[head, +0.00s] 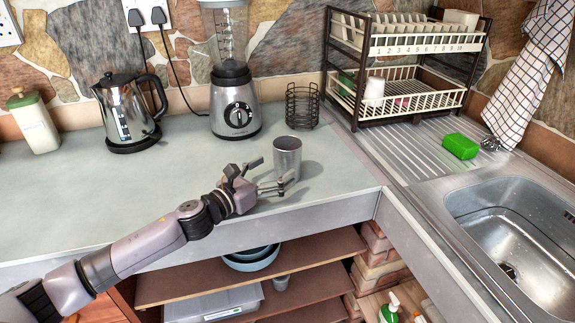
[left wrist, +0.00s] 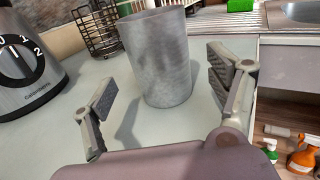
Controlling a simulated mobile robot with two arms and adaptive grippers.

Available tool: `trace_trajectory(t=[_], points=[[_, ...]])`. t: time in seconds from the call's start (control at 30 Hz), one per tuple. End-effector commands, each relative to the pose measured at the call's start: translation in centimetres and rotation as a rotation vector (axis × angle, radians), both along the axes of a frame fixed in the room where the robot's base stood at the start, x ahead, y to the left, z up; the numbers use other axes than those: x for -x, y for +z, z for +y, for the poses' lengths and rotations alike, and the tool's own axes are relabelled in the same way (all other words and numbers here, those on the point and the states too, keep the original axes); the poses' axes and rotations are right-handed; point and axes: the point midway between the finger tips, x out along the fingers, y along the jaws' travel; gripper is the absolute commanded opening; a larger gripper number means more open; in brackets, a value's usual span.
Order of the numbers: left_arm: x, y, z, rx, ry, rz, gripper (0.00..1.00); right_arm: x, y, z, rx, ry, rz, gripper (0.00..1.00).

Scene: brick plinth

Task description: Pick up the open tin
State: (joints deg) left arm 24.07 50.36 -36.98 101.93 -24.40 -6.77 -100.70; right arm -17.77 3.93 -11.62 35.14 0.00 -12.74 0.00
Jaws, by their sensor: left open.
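The open tin (head: 287,157) is a plain grey metal cylinder standing upright on the pale counter (head: 90,195), near its front edge. In the left wrist view the tin (left wrist: 158,55) stands just ahead, between the lines of the two fingers. My left gripper (head: 272,178) is open, low over the counter at the tin's near left side. In the left wrist view the fingers of my left gripper (left wrist: 160,95) are spread wide with nothing between their pads. Whether a finger touches the tin cannot be told. My right gripper is not in view.
A blender (head: 235,110), wire holder (head: 302,106) and kettle (head: 127,112) stand behind on the counter. A dish rack (head: 400,85), green sponge (head: 461,146) and sink (head: 515,225) are to the right. Shelves (head: 190,283) lie below.

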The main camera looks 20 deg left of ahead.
Motion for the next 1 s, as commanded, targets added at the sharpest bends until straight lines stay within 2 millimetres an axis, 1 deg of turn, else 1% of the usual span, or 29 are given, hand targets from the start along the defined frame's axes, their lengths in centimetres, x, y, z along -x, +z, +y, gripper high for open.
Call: trace_trajectory(t=[0.17,0.23,0.4,0.5,0.77,1.0], points=[[-1.2,0.3,-0.6,0.001,-0.001,0.0,0.81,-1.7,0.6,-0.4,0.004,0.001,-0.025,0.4],[-2.2,0.3,-1.1,0.003,0.0,-0.001,0.81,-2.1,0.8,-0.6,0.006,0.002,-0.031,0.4],[-4.6,0.2,-2.3,0.001,0.001,0.0,0.81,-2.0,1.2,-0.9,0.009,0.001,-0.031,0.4],[-5.4,0.1,-2.7,0.0,-0.001,0.001,0.81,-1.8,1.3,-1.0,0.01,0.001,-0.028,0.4],[-5.6,0.0,-2.8,-0.001,-0.001,0.002,0.81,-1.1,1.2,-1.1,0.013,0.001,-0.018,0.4],[-5.6,0.0,-2.8,-0.001,-0.001,0.002,0.65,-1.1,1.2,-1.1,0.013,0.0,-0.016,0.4]])
